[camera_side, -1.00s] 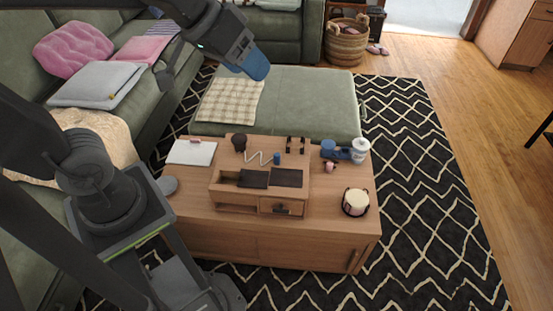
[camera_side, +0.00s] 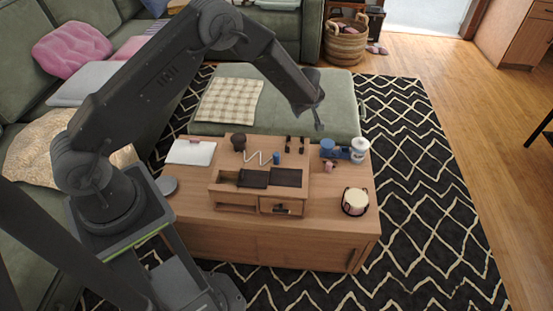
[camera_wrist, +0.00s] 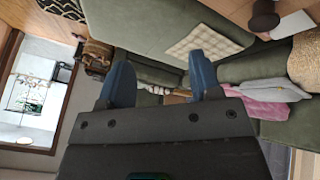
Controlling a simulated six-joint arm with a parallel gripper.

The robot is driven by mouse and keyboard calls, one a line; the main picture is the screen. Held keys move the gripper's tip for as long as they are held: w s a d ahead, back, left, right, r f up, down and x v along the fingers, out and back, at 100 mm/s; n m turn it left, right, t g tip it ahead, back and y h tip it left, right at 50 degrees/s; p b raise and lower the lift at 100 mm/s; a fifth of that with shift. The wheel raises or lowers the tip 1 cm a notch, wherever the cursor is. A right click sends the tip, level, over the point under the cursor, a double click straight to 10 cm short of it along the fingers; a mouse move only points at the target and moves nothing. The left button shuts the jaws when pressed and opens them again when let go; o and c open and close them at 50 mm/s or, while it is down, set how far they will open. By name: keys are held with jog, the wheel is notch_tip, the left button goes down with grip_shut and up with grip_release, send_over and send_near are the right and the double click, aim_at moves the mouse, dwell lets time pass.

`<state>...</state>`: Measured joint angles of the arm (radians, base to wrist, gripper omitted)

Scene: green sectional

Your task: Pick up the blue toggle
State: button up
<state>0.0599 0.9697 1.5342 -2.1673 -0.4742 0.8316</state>
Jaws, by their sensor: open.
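A small blue piece (camera_side: 276,158), which looks like the blue toggle, stands at the right end of a white zigzag strip on the wooden organizer (camera_side: 235,207) in the side view. My gripper (camera_side: 319,124) is in the air, up and to the right of it in the side view, and not touching it. In the wrist view its two blue fingers (camera_wrist: 160,75) are spread apart with nothing between them. I cannot make out the toggle in the wrist view.
The organizer is on a wooden coffee table (camera_side: 335,225). A dark knob (camera_side: 239,142) and black clips (camera_side: 295,144) are near the toggle. A blue item with a white jar (camera_side: 360,150) and a candle (camera_side: 355,201) stand right. A green ottoman (camera_side: 300,105) is behind.

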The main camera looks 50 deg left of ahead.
aim_at(277, 154)
jog(key=s+a+f+g, duration=0.1)
jog(key=s+f, duration=0.1)
jog(key=f, duration=0.4)
jog(key=s+a+f+n+g, duration=0.1)
jog(key=s+f, duration=0.1)
jog(key=f, duration=0.4)
jog(key=s+a+f+n+g, duration=0.1)
jog(key=s+a+f+g, duration=0.1)
jog(key=f, duration=0.4)
jog(key=shift+s+a+f, duration=0.1)
jog(key=shift+s+f, duration=0.1)
jog(key=shift+f, duration=0.15)
jog(key=shift+x, duration=2.85)
jog(key=shift+s+a, duration=0.15)
jog(key=c, duration=1)
jog(key=shift+r, duration=0.15)
